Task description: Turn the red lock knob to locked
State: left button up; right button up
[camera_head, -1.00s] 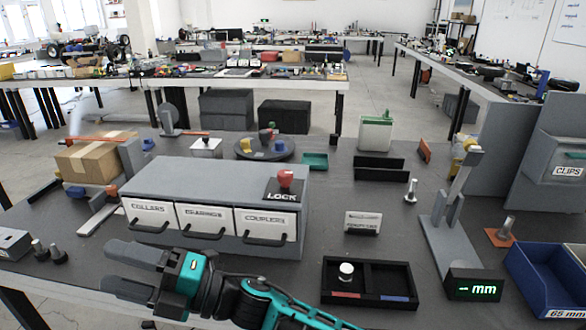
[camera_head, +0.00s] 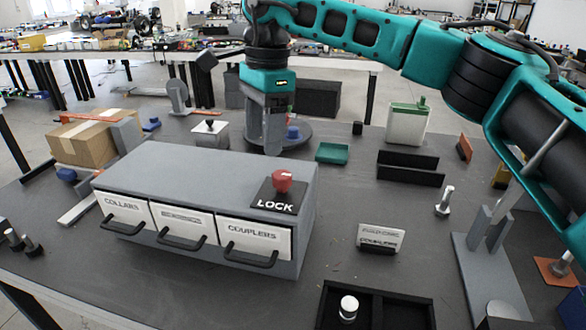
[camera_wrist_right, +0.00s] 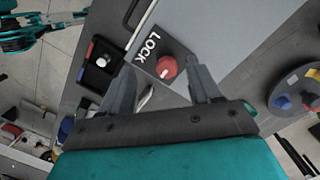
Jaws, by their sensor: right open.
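The red lock knob (camera_head: 282,181) stands on a black plate marked LOCK (camera_head: 275,199), on top of the grey drawer box (camera_head: 220,165) near its right end. Its turn angle is hard to read. My right gripper (camera_head: 272,150) points down behind and above the knob in the head view, apart from it. In the right wrist view its two fingers (camera_wrist_right: 160,66) are spread and empty, with the knob (camera_wrist_right: 167,67) showing between them beyond the tips. My left gripper cannot be made out; a teal arm section shows at the top left of the wrist view.
The box has labelled drawers with black handles (camera_head: 182,240) in front. A turntable (camera_head: 298,136) stands behind it, partly hidden by my gripper. To the right are a small sign (camera_head: 381,238), a black tray (camera_head: 333,305) and a grey lever stand (camera_head: 487,265).

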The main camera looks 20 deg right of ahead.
aim_at(282, 174)
jog(key=w+d+r+h, duration=0.1)
jog(key=d+r, duration=0.1)
jog(key=d, duration=0.1)
notch_tip(282, 174, down, 12)
jog(key=shift+d+r+b, duration=0.1)
jog(key=shift+r+b, duration=0.1)
jog(key=shift+b, duration=0.15)
pick_arm(q)
jog(key=shift+w+d, duration=0.45)
pick_arm(e)
jog(key=shift+f, duration=0.45)
pick_arm(q)
jog(key=shift+f, duration=0.1)
pick_arm(e)
jog(key=c, duration=1)
pick_arm(q)
jog(key=shift+s+a+f, duration=0.1)
jog(key=shift+f, duration=0.05)
